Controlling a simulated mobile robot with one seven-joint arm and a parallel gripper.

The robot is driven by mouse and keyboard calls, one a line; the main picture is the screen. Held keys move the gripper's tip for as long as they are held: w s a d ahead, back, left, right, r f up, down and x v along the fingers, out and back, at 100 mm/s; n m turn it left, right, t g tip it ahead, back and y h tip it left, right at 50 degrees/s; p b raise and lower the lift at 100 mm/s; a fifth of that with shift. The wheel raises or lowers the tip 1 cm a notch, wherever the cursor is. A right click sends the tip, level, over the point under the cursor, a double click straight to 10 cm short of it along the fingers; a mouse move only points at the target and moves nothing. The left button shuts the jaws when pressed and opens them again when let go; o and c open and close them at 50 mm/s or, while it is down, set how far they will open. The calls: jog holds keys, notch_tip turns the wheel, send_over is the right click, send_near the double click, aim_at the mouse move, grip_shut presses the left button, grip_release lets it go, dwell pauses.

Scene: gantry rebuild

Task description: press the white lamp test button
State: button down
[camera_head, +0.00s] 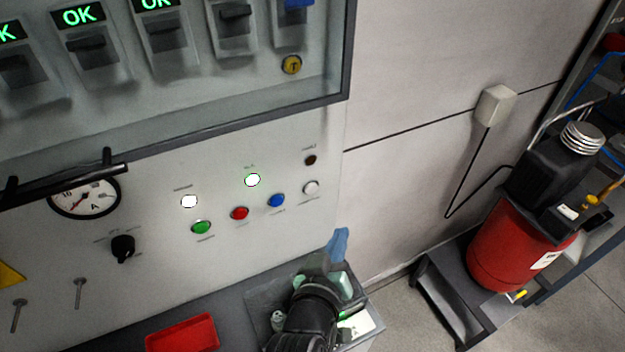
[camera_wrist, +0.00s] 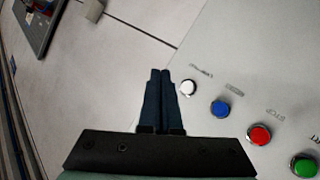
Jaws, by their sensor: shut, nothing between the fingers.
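The white lamp test button (camera_head: 311,187) is at the right end of the lower row on the panel. In the wrist view the white button (camera_wrist: 188,87) sits just right of my fingertips, apart from them in the picture. My gripper (camera_head: 338,240) is shut and empty, with its blue fingers below and right of the white button in the head view. In the wrist view my fingers (camera_wrist: 160,75) lie together, pointing up the picture. I cannot tell the gap between the fingertips and the panel.
Blue (camera_head: 277,201), red (camera_head: 240,213) and green (camera_head: 201,227) buttons continue the row leftward. Lit white lamps (camera_head: 252,180) sit above. A dark knob (camera_head: 123,248) is farther left. A red tray (camera_head: 183,334) lies on the ledge below. A red canister machine (camera_head: 515,250) stands right.

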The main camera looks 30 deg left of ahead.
aim_at(311, 188)
jog(key=w+a+b, duration=0.3)
jog(key=w+a, duration=0.2)
jog(key=a, duration=0.2)
jog(key=shift+w, duration=0.25)
dwell(0.3)
jog(key=shift+b, duration=0.3)
dwell(1.6)
jog(key=shift+w+a, duration=0.25)
jog(key=shift+a, duration=0.05)
jog(key=shift+w+a+b, duration=0.25)
jog(key=shift+a+b, duration=0.1)
dwell(0.9)
jog(key=shift+s+d+r, duration=0.1)
jog(key=shift+d, duration=0.05)
jog(key=shift+s+d+p, duration=0.35)
jog(key=shift+s+d, duration=0.1)
jog(key=shift+d, duration=0.05)
